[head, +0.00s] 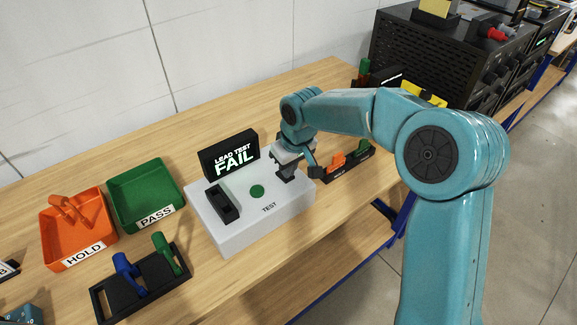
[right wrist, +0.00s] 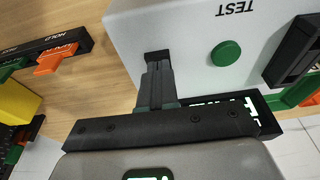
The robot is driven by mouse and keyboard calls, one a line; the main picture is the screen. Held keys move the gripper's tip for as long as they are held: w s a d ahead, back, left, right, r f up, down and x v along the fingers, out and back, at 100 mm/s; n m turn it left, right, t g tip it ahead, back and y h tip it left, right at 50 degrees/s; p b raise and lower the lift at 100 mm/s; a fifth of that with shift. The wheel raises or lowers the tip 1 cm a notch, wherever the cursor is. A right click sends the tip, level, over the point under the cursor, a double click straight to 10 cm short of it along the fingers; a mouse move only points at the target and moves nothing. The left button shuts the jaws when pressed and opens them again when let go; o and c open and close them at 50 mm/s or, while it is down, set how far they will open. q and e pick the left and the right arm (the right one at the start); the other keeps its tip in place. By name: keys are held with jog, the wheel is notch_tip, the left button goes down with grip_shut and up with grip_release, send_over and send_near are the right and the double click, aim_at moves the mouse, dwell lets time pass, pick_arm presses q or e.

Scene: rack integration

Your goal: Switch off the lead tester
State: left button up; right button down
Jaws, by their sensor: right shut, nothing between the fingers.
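The lead tester (head: 235,215) is a white box marked TEST, with a round green button (head: 257,191) on top. Its black display (head: 229,158) reads LEAD TEST FAIL. A black slotted block (head: 222,203) stands at its left end. My right gripper (head: 287,177) is shut and empty, pointing down at the tester's right end, to the right of the button. In the right wrist view the shut fingers (right wrist: 157,62) show by the tester's edge, apart from the green button (right wrist: 226,53). The gripper hides part of the tester's right end; I cannot make out a switch there. My left gripper is not in view.
An orange HOLD tray (head: 92,252) holds an orange lead; a green PASS tray (head: 118,188) is empty. A black rack (head: 135,290) carries blue and green leads. A second rack with orange and green leads (head: 362,147) stands right of the tester. Black equipment fills the back right.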

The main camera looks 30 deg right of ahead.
jog(key=f+b, duration=0.1)
jog(key=b, duration=0.2)
jog(key=shift+f+t, duration=0.35)
jog(key=shift+t, duration=0.05)
jog(key=shift+s+r+b, duration=0.15)
jog(key=shift+r+b, duration=0.1)
jog(key=shift+b, duration=0.1)
jog(key=shift+s+r, duration=0.15)
jog(key=shift+r, duration=0.1)
jog(key=shift+w+p, duration=0.4)
jog(key=shift+w+r+p, duration=0.3)
jog(key=shift+r+p, duration=0.05)
jog(key=shift+p, duration=0.15)
jog(key=shift+w+a+f, duration=0.1)
jog(key=shift+w+f, duration=0.05)
jog(key=shift+w, duration=0.1)
